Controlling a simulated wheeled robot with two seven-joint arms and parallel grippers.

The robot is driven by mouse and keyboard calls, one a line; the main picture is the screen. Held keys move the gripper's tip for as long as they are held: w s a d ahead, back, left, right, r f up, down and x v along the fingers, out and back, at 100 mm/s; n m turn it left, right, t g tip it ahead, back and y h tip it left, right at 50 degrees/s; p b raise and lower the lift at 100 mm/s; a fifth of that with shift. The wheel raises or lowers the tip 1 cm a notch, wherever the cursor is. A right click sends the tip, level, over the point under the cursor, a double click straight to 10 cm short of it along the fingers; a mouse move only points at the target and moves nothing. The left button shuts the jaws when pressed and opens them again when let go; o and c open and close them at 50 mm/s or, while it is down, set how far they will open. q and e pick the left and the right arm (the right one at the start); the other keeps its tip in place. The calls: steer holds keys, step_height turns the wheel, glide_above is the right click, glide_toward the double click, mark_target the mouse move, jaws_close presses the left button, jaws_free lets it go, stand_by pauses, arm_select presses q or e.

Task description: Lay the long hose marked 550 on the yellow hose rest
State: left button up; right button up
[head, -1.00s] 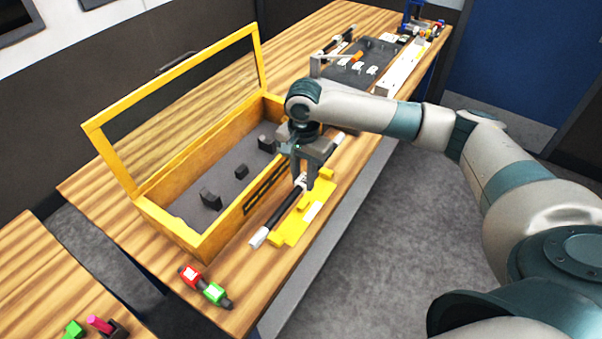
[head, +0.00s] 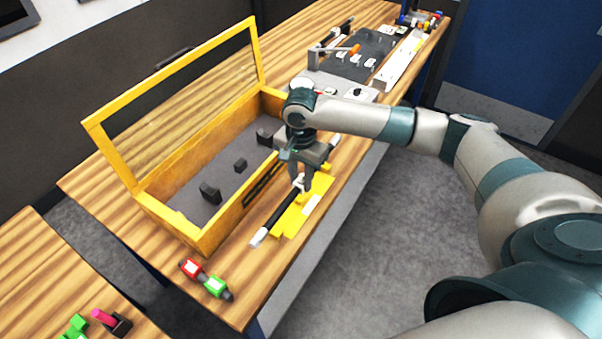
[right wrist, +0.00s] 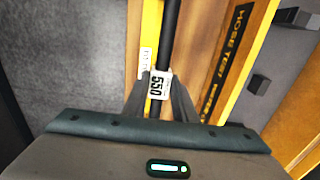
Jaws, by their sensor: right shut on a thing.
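My right gripper (head: 301,187) is shut on the hose at the tag, pointing down. The yellow hose rest (head: 311,205) lies on the bench directly beside and partly under the line of the hose. It also shows as a yellow strip left of the hose in the right wrist view (right wrist: 151,30). I cannot tell whether the hose touches the rest. My left gripper is not in view.
A yellow-framed box (head: 222,220) with an open clear lid stands just left of the hose, with dark blocks inside. Red (head: 191,268) and green (head: 215,286) fittings lie near the front bench edge. A dark board (head: 362,55) with parts lies farther back.

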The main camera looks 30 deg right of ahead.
steer(key=shift+f, duration=1.35)
steer(key=shift+r+p, duration=0.1)
steer(key=shift+p, duration=1.2)
stand_by(0.3)
steer(key=shift+f, duration=0.75)
stand_by(1.3)
steer(key=o, duration=1.1)
steer(key=shift+r, duration=0.1)
steer(key=shift+r, duration=3.4)
steer(key=shift+s+f, duration=0.1)
steer(key=shift+s, duration=0.1)
